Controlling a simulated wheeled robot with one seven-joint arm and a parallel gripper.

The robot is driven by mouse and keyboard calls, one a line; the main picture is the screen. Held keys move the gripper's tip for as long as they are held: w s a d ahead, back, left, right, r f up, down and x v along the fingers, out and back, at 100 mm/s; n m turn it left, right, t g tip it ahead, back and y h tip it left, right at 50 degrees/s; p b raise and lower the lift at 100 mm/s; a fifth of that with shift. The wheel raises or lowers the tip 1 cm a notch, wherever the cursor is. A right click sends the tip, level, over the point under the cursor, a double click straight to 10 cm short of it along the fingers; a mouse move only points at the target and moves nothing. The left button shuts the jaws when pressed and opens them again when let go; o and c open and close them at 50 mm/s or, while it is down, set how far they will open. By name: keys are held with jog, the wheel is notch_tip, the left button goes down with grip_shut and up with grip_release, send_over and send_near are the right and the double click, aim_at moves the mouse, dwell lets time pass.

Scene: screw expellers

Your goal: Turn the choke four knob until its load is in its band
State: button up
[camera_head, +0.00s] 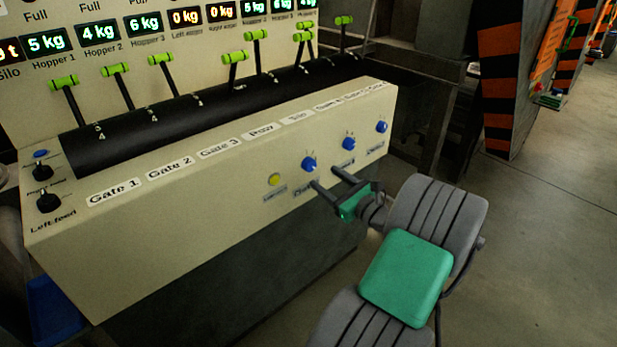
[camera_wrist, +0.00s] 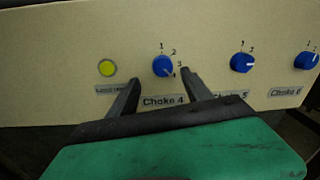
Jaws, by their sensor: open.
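The choke four knob (camera_wrist: 162,66) is blue with a white pointer mark, above the "Choke 4" label (camera_wrist: 163,100) in the wrist view. Its pointer is turned to the lower right, near the bottom of the printed numbers. The same knob (camera_head: 309,163) shows on the panel front in the head view. My gripper (camera_wrist: 160,76) is open, its two dark fingers pointing at the panel on either side of the label, with the tips just below and beside the knob. In the head view my gripper (camera_head: 328,178) is near the panel. I cannot tell whether a finger touches the knob.
The choke 5 knob (camera_wrist: 242,62) and choke 6 knob (camera_wrist: 307,60) are to the right. A yellow button (camera_wrist: 107,68) is to the left. Green-handled levers (camera_head: 235,58) stand on the panel top below lit hopper displays (camera_head: 98,32). Floor at right is clear.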

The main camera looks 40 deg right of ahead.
aim_at(312, 166)
jog(key=w, duration=0.4)
jog(key=w+b, duration=0.1)
jog(key=w, duration=0.1)
jog(key=shift+w+d+r, duration=0.1)
jog(key=shift+d, duration=0.25)
jog(key=shift+c, duration=0.2)
